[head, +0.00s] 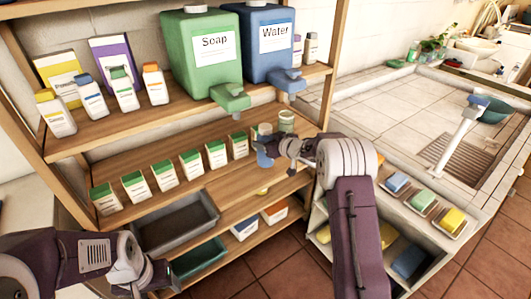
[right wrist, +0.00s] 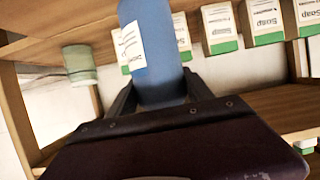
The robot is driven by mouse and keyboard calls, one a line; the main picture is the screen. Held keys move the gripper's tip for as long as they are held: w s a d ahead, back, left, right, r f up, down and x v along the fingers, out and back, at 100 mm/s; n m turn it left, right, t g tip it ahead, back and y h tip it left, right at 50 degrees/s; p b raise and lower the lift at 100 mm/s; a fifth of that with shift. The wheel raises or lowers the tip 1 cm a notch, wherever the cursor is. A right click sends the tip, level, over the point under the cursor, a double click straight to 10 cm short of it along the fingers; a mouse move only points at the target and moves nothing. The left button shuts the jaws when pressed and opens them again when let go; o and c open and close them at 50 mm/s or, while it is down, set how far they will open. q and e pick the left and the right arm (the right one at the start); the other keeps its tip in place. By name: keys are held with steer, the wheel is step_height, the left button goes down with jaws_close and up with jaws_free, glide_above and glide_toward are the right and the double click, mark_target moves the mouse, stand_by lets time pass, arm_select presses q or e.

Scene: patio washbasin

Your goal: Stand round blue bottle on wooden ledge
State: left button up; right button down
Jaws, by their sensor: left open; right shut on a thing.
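The round blue bottle (right wrist: 155,70) has a white label and sits between the two fingers of my right gripper (right wrist: 150,95) in the right wrist view. In the head view a small blue part of the bottle (head: 264,158) shows at my right gripper (head: 275,150), which hides most of it. The bottle is at the right end of the wooden middle shelf (head: 190,200), near the row of soap boxes. I cannot tell whether it touches the wood. My left gripper (head: 160,275) is open at the lower left, in front of the lower shelves.
Several green-and-white soap boxes (head: 191,164) line the middle shelf, left of my right gripper. Pale green jars (head: 286,121) stand behind it. Soap (head: 205,55) and water (head: 265,45) dispensers overhang from above. A grey tray (head: 175,222) lies below.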

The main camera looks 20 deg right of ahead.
step_height(320, 180, down, 4)
steer(key=shift+f+b, duration=0.1)
steer(key=shift+b, duration=0.7)
steer(key=shift+c, duration=2.1)
jaws_free()
steer(key=p+v, duration=0.1)
steer(key=v, duration=1.1)
steer(key=s+a+f+m+g+h, duration=0.1)
steer(key=s+a+f+g, duration=0.1)
steer(key=s, duration=0.8)
steer(key=s+a+f+m+g+h, duration=0.1)
steer(key=s+f+g, duration=0.3)
steer(key=s, duration=0.6)
steer(key=s+a+f+m+g+h, duration=0.2)
steer(key=s+a+f+g, duration=0.1)
steer(key=s, duration=0.7)
steer(key=shift+f+g, duration=0.45)
steer(key=shift+g, duration=0.75)
